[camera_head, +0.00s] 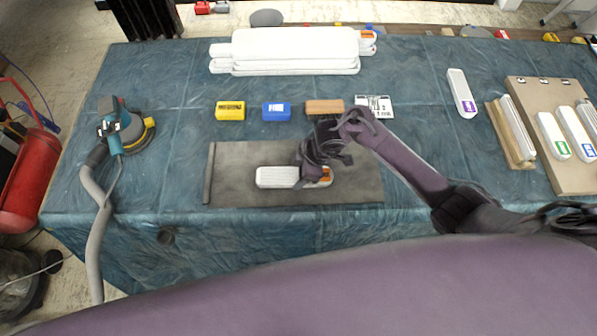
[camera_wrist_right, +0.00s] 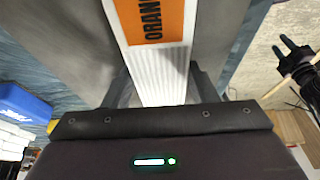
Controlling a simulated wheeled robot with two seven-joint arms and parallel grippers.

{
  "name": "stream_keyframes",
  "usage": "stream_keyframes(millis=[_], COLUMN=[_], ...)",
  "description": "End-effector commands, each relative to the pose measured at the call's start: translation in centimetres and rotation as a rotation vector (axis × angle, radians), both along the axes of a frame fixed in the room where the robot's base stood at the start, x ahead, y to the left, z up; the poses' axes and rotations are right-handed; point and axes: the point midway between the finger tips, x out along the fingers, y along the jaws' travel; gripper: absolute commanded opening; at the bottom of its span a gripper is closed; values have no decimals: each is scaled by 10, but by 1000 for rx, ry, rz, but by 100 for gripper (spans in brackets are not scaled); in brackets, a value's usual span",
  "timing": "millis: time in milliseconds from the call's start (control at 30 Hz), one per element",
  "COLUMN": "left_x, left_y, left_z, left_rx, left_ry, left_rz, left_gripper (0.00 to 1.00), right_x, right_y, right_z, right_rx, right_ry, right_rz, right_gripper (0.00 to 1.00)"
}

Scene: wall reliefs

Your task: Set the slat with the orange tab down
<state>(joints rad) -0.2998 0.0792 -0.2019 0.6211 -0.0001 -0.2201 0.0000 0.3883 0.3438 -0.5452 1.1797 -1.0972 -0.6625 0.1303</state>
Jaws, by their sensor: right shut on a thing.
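The white slat with the orange tab (camera_head: 277,177) lies along the grey mat (camera_head: 230,158) in the head view, its orange end to the right and partly hidden by my right gripper (camera_head: 312,172). In the right wrist view the slat (camera_wrist_right: 163,78) shows its ribbed white face and an orange label reading "ORAN". My right gripper (camera_wrist_right: 155,95) is shut on the slat, one finger on each side. The slat is at or just above the mat; I cannot tell if it touches. My left gripper is not in view.
Yellow (camera_head: 230,110), blue (camera_head: 276,111) and brown (camera_head: 324,106) blocks stand behind the mat. White slats (camera_head: 290,50) are stacked at the back. A purple-tab slat (camera_head: 461,92) and a tan board (camera_head: 540,110) with slats are right; a sander (camera_head: 122,130) is left.

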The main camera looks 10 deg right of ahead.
Motion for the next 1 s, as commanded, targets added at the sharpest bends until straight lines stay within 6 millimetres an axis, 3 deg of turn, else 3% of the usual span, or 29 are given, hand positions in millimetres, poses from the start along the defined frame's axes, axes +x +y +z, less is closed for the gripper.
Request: stream_keyframes(millis=[267, 300, 467, 767, 1000], left_x=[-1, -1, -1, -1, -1], left_y=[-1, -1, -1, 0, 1], left_z=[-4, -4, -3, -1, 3], left_rx=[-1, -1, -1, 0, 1], left_ry=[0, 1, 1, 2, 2], left_rz=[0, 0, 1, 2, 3], left_gripper=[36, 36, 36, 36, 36], right_x=[0, 0, 0, 0, -1], right_y=[0, 0, 0, 0, -11], right_z=[-4, -5, -4, -1, 28], right_rx=[1, 0, 0, 1, -1], right_ry=[0, 0, 0, 0, -5], right_rz=[0, 0, 0, 0, 1], right_gripper=[26, 54, 74, 74, 74])
